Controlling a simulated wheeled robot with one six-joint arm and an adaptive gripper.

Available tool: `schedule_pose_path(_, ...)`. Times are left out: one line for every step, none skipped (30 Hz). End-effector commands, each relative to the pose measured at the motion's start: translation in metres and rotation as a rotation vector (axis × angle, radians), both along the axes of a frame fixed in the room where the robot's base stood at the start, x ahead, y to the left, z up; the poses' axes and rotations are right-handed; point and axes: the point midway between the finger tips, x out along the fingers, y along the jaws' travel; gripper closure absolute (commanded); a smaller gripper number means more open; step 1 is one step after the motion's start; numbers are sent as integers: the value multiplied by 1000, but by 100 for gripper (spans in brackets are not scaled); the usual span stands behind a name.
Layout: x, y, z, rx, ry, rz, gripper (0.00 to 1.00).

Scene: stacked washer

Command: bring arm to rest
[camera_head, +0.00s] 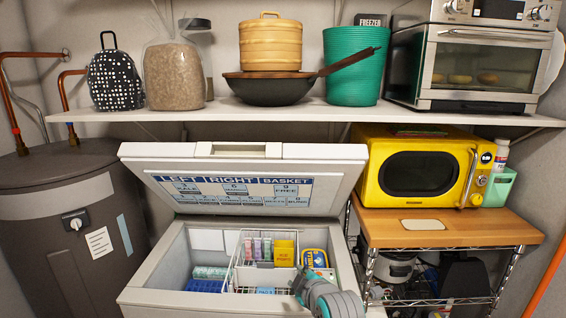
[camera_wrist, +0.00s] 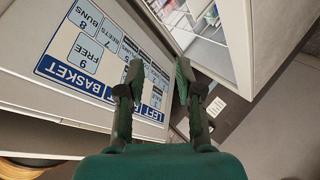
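My gripper (camera_head: 304,284) is at the front right part of the open chest freezer (camera_head: 165,297), over its basket area in the head view. In the wrist view its two dark fingers (camera_wrist: 157,78) stand apart with nothing between them. My teal and grey wrist shows at the lower edge of the head view. The freezer lid (camera_head: 335,170) stands raised, with a blue and white label chart (camera_head: 236,190) on its inner face. The lid also fills the left of the wrist view (camera_wrist: 30,95), beside the fingers. I cannot tell the exact gap between gripper and freezer.
The freezer holds a white wire basket (camera_head: 240,277) with colored packets, including a yellow one (camera_head: 284,253). A dark tank (camera_head: 55,235) stands left. A wooden-topped cart (camera_head: 445,229) with a yellow microwave (camera_head: 418,173) stands right. A laden shelf (camera_head: 300,111) runs above.

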Motion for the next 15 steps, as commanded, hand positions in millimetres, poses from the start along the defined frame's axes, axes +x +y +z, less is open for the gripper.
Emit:
schedule_pose_path(-12,-7,-21,18,8,-20,65)
schedule_pose_path(-18,-10,-31,32,10,-33,65)
schedule_pose_path(-27,-15,-43,49,10,-49,65)
schedule_pose_path(-34,-18,-52,63,10,-61,65)
schedule_pose_path(-40,-21,-61,75,10,-73,65)
schedule_pose_path(-50,-26,-72,92,10,-89,65)
schedule_pose_path(-57,-29,-80,105,10,-102,65)
schedule_pose_path(-65,-32,-88,118,10,-113,65)
schedule_pose_path(-75,-37,-98,135,10,-129,65)
schedule_pose_path(-83,-40,-105,147,10,-140,65)
schedule_pose_path(-91,-43,-113,160,9,-151,65)
schedule_pose_path(-102,-48,-122,177,9,-166,65)
schedule_pose_path(-110,-51,-128,190,7,-178,65)
schedule_pose_path(-119,-54,-134,202,8,-189,65)
schedule_pose_path(-131,-58,-142,218,8,-205,65)
